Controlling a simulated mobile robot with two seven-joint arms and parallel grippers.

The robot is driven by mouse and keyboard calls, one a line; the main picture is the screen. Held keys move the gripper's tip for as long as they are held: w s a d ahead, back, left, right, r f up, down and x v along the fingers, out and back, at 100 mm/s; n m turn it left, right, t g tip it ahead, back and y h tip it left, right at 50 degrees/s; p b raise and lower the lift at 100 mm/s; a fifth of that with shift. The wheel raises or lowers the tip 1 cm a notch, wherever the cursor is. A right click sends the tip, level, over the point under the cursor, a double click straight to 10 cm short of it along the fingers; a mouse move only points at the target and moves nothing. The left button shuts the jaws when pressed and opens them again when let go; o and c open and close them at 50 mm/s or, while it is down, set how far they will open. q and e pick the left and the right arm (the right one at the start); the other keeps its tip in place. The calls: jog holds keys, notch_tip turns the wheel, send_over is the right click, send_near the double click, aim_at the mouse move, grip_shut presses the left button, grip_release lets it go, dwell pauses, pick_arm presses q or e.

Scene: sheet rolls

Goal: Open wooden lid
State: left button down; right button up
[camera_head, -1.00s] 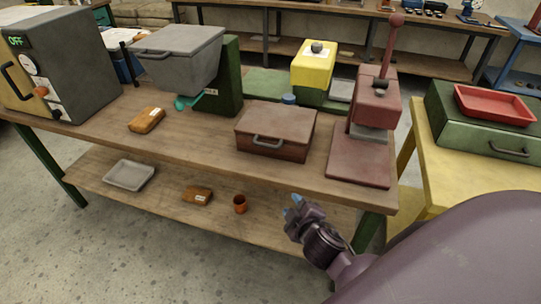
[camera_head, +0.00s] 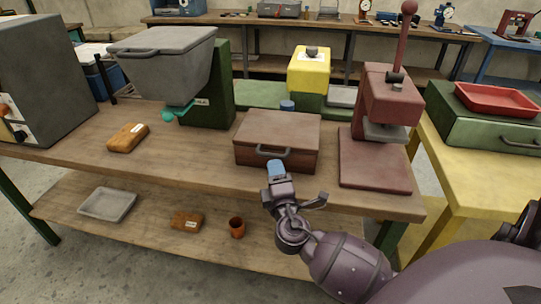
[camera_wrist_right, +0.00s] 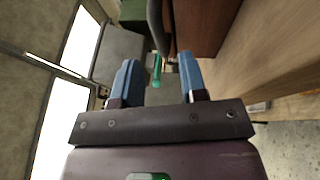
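A wooden box with a brown lid (camera_head: 280,129) stands near the front edge of the workbench. The lid looks shut and has a grey handle (camera_head: 272,153) on its front side. My right gripper (camera_head: 275,168) is just in front of the box, its blue fingertips close below the handle in the picture. In the right wrist view the gripper (camera_wrist_right: 158,80) is open, with nothing between its fingers. The box's brown side (camera_wrist_right: 205,25) shows beyond them, with a dark curved piece, likely the handle, ahead of the gap. Contact with the handle cannot be made out. My left gripper is out of view.
A dark red press (camera_head: 375,160) stands right of the box on the workbench (camera_head: 190,158). A grey hopper machine (camera_head: 165,60) and an orange-brown packet (camera_head: 128,137) are to the left. A yellow-topped device (camera_head: 309,72) is behind.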

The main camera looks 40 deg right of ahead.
aim_at(271, 155)
jog(key=shift+x, duration=3.1)
jog(key=shift+c, duration=0.3)
grip_shut()
